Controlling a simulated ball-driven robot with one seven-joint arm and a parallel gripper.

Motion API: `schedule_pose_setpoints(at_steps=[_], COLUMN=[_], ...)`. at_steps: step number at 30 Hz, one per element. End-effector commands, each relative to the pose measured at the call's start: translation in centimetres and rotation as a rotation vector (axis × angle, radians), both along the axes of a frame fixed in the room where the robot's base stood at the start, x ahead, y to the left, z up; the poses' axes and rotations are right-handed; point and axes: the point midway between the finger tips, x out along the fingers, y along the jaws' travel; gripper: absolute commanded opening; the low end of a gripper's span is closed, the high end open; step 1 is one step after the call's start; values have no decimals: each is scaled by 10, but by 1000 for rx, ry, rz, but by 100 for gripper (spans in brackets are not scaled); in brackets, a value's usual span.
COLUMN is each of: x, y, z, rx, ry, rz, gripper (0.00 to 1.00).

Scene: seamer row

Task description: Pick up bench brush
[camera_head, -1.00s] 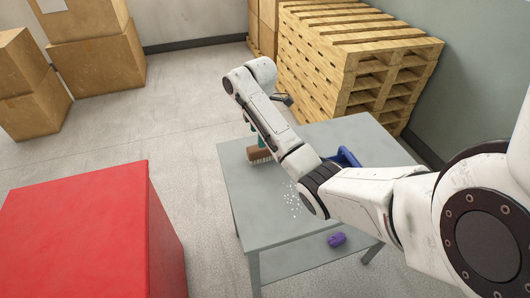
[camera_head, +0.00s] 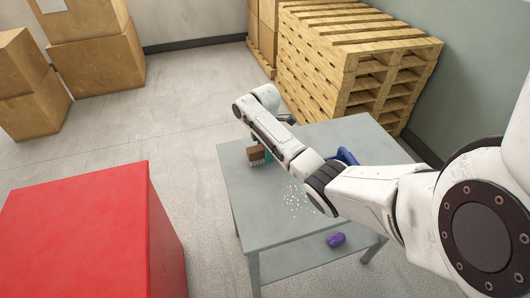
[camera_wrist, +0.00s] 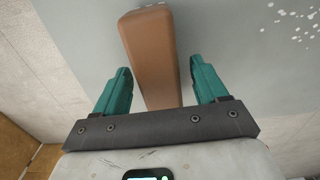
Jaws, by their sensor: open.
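The bench brush (camera_head: 256,154) has a brown block and pale bristles. It rests near the left edge of the grey table (camera_head: 247,205), partly hidden by my arm in the head view. In the wrist view the brush's brown back (camera_wrist: 152,58) runs lengthwise between the two teal fingers of my gripper (camera_wrist: 160,80). The fingers are open, one on each side, with a gap on both sides of the brush. I cannot tell how far down the fingers reach beside it.
White specks (camera_head: 294,197) are scattered on the tabletop. A blue object (camera_head: 346,156) is partly hidden behind my arm. A purple item (camera_head: 336,240) lies on the lower shelf. A red block (camera_head: 85,235) stands left, wooden pallets (camera_head: 350,65) behind, cardboard boxes (camera_head: 95,60) at back left.

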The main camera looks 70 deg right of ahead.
Motion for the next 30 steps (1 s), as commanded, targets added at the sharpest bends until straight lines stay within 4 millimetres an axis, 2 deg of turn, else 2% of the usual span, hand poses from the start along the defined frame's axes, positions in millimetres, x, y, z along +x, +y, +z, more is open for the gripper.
schedule_pose_setpoints(at_steps=[3, 10, 27, 30], x=[0, 0, 0, 0], y=[0, 0, 0, 0], z=[-8, -9, -9, -9], rx=[-1, 0, 0, -1], ry=[1, 0, 0, -1], rz=[0, 1, 1, 1], gripper=[72, 72, 18, 14])
